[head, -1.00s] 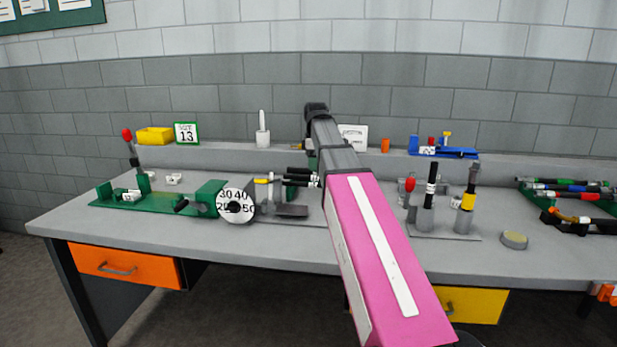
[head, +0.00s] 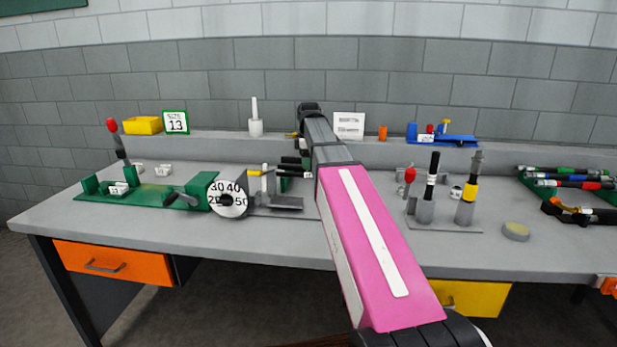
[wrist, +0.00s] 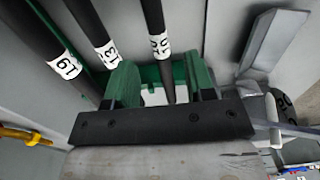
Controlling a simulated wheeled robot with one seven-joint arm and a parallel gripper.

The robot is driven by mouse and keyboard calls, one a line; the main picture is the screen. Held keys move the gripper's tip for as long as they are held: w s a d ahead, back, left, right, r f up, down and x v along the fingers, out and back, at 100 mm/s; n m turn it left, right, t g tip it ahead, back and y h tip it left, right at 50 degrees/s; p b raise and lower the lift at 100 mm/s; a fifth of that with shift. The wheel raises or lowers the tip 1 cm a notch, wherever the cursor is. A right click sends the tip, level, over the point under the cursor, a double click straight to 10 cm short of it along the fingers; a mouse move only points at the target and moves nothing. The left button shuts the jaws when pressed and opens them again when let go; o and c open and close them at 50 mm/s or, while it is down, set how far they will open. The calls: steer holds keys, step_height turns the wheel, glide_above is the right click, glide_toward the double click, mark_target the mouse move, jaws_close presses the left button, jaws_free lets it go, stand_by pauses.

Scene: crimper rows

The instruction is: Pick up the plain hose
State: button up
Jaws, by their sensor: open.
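Three black hoses show in the wrist view, each with a white number label: a left hose (wrist: 30,35), a middle hose (wrist: 85,20) and a right hose (wrist: 152,15). No coloured bands show on them, and I cannot tell which is the plain hose. My gripper (wrist: 162,84) is open, with a green finger on each side. The lower end of the right hose lies between the fingers in this view; whether they touch it is unclear. In the head view, black hose ends (head: 290,172) stick out left of my arm, which hides the rest and my gripper.
The grey bench (head: 270,240) holds a green fixture with a numbered dial (head: 227,198) on the left. Upright posts (head: 426,207) stand right of my arm. Colour-banded hoses (head: 570,183) lie on a rack at far right. The bench front is mostly clear.

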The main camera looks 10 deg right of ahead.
mark_target(309, 175)
step_height(309, 175, down, 4)
steer(key=shift+f, duration=0.1)
jaws_close()
stand_by(0.4)
